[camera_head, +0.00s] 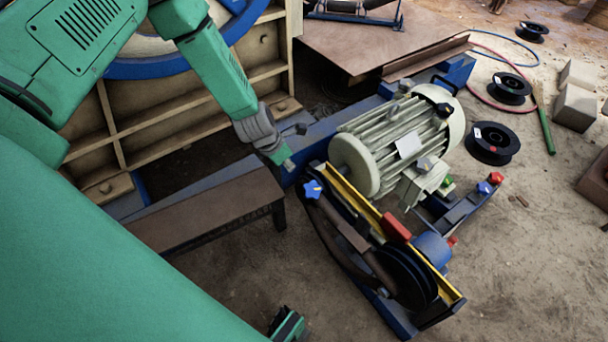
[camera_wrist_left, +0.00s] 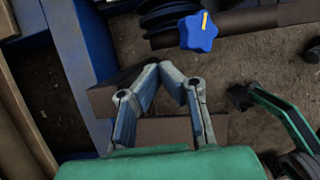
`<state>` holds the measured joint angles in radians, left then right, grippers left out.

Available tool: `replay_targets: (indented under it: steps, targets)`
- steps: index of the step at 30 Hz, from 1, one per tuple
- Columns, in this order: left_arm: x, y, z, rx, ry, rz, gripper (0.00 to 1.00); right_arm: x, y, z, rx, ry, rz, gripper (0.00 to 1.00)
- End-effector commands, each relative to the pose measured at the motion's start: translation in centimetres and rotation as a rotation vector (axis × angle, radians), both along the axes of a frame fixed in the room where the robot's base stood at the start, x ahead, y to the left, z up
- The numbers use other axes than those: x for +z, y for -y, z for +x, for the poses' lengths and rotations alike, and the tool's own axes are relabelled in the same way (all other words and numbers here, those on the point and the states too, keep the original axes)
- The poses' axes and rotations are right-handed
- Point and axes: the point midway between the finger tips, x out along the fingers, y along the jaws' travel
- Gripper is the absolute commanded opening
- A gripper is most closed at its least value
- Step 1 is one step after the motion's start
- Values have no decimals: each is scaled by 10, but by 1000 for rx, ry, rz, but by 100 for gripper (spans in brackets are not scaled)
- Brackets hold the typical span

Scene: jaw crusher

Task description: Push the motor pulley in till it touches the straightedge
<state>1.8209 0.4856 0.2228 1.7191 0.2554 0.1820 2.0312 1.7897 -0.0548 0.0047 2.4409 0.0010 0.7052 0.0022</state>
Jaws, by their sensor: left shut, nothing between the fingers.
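A dark grooved pulley, which looks like the motor pulley (camera_wrist_left: 163,20), shows partly at the top of the left wrist view, behind a blue star knob (camera_wrist_left: 198,32). In the head view the knob (camera_head: 313,188) sits at the upper end of the long yellow straightedge (camera_head: 362,203). I cannot tell whether pulley and straightedge touch. My left gripper (camera_head: 280,155) is shut and empty, left of the knob and apart from it; its fingers (camera_wrist_left: 168,72) meet in the wrist view. My right gripper (camera_head: 288,323) shows only partly at the bottom edge.
The finned grey motor (camera_head: 395,140) stands behind the straightedge. A larger black pulley (camera_head: 408,277) and a red block (camera_head: 395,228) are at its lower part. A brown plate (camera_head: 210,212) on legs stands below my left gripper. Black spools (camera_head: 493,142) lie at right. Bare ground is at lower right.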

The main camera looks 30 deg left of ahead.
Motion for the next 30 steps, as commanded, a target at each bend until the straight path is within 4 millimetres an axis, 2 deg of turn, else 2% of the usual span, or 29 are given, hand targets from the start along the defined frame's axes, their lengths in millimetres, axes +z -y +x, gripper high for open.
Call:
replay_targets:
  steps: [9, 15, 20, 30]
  targets:
    - [-56, 8, 17, -4, -1, 3, 0, -31, 0, 0, 0, 0, 0, 68]
    - [-81, 12, 28, -6, 0, 2, 0, -45, 0, 0, 0, 0, 0, 68]
    - [-88, 14, 31, -4, 0, 2, 0, -48, 0, 0, 0, 0, 0, 68]
    - [-88, 14, 31, -4, 0, 2, 0, -48, 0, 0, 0, 0, 0, 68]
